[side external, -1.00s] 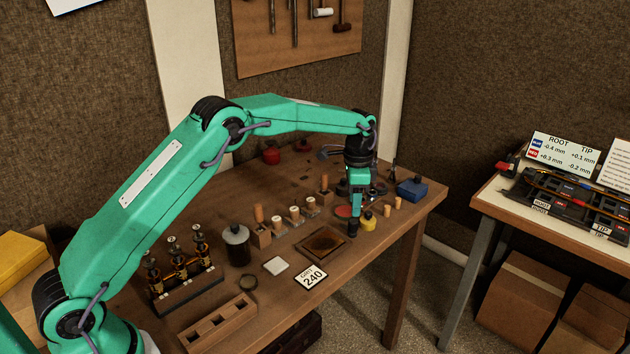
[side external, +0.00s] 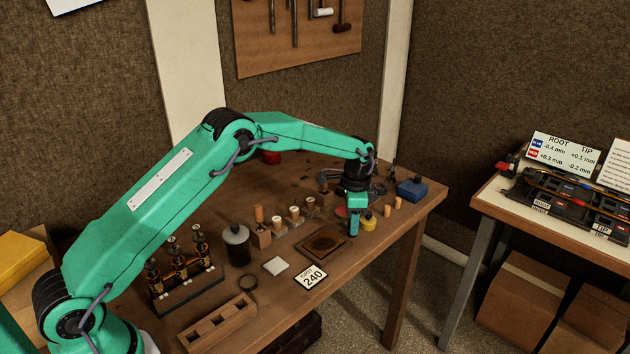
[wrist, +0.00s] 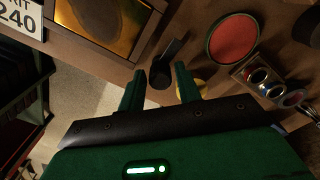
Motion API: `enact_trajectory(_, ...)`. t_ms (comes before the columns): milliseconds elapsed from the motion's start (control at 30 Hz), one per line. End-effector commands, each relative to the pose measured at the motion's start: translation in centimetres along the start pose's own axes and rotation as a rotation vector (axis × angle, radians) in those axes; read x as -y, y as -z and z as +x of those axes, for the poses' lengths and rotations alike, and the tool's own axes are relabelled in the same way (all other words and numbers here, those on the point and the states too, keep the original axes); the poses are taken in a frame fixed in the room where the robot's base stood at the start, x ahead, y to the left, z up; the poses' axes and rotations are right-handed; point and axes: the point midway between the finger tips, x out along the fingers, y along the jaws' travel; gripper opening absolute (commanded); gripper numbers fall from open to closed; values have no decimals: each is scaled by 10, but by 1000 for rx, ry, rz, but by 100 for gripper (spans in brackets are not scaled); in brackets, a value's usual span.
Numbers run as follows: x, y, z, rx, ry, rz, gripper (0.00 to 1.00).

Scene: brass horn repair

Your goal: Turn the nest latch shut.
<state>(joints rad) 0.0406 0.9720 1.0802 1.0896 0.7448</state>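The nest (side external: 324,243) is a wooden frame around a brown-gold plate, near the front edge of the bench. It also shows at the top left of the wrist view (wrist: 145,40). A dark latch (wrist: 172,48), a short bar on a round post, is beside the nest in the wrist view. Its bar points away from my gripper and does not lie over the plate. My gripper (wrist: 160,69) is open, its two green fingers apart on either side of the latch post. I cannot tell whether they touch it. In the side view, my gripper (side external: 354,228) hides the latch.
A yellow container (side external: 368,223) stands close to the right of my gripper. A red disc (wrist: 233,38) and a block with coloured round tops (wrist: 265,82) are nearby. The GRIT 240 card (side external: 311,277) lies in front of the nest. A blue box (side external: 412,190) is farther right.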

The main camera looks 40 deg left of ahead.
Motion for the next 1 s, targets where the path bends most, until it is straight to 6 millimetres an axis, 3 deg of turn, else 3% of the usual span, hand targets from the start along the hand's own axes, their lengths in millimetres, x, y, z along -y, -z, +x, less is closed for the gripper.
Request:
enact_trajectory(33,0,0,0,0,0,0,23)
enact_trajectory(167,0,0,0,0,0,0,0)
enact_trajectory(567,0,0,-1,0,0,-46,0)
enact_trajectory(1000,0,1,-1,-1,0,-329,0)
